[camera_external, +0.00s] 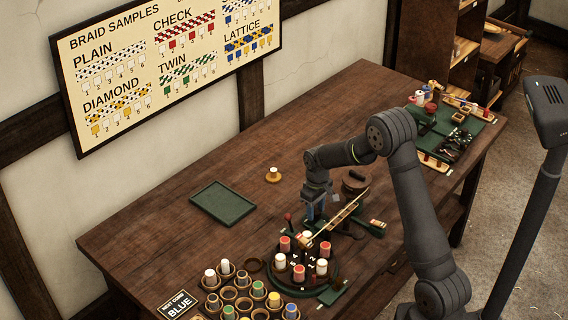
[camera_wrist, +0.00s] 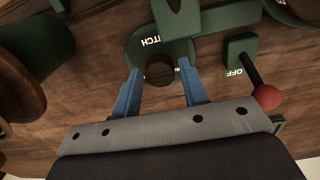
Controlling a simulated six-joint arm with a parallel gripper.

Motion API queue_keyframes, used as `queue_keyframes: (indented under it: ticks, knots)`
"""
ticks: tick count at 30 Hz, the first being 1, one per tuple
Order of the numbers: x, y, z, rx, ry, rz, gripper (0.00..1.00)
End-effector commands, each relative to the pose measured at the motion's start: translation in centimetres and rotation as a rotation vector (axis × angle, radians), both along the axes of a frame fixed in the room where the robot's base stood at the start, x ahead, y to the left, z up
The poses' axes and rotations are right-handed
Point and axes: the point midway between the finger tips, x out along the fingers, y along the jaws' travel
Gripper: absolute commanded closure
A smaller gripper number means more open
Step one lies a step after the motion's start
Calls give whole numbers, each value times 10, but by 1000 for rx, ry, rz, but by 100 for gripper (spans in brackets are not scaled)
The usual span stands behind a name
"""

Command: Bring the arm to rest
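My gripper (camera_external: 316,213) points down over the green braiding device near the front of the table. In the wrist view my gripper (camera_wrist: 161,88) shows two blue fingers, spread apart with nothing held between them. Below and beyond the fingers is a green ring-shaped part (camera_wrist: 143,48) with a dark round opening and partly hidden lettering. Whether the fingers touch it I cannot tell. A lever with a red knob (camera_wrist: 267,97) stands right of the fingers, beside an OFF label; the red knob (camera_external: 287,216) also shows in the external view.
A round green carrier (camera_external: 332,279) with red and white bobbins stands close to my gripper. Round wooden holders (camera_external: 229,294), some with bobbins, are at the front. A wooden strip (camera_external: 345,213) slants beside the gripper. A green tray (camera_external: 222,204) and one spool (camera_external: 273,175) lie behind; table around them is clear.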

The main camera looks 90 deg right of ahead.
Motion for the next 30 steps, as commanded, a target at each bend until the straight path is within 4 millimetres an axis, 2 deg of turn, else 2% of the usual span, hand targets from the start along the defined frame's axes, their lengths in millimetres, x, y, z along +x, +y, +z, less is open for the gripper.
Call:
queue_keyframes:
  ticks: [24,30]
  knots:
    - [0,1,0,0,0,646,60]
    - [1,0,34,-5,0,649,60]
